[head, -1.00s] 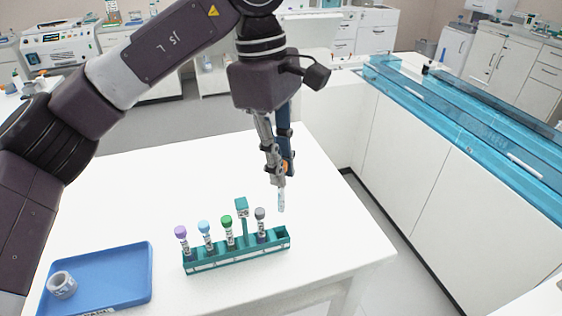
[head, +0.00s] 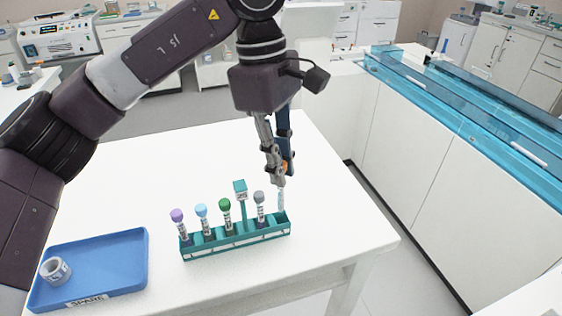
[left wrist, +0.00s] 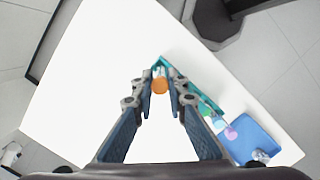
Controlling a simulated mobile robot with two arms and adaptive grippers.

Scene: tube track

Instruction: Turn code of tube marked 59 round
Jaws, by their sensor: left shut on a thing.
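My left gripper (head: 279,174) is shut on a tube with an orange cap (left wrist: 160,86), held upright. The clear lower part of this tube (head: 282,200) reaches down to the right end slot of the teal rack (head: 235,241); I cannot tell how deep it is in. The rack also holds tubes with purple (head: 177,215), light blue (head: 201,211), green (head: 225,204) and grey (head: 259,197) caps. Their labels, and any number 59, are too small to read. My right gripper is not in view.
A teal sign (head: 240,188) stands up behind the rack. A blue tray (head: 110,270) labelled SPARE lies at the front left with a white roll (head: 56,270) in it. The white table (head: 330,215) is clear behind and to the right of the rack.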

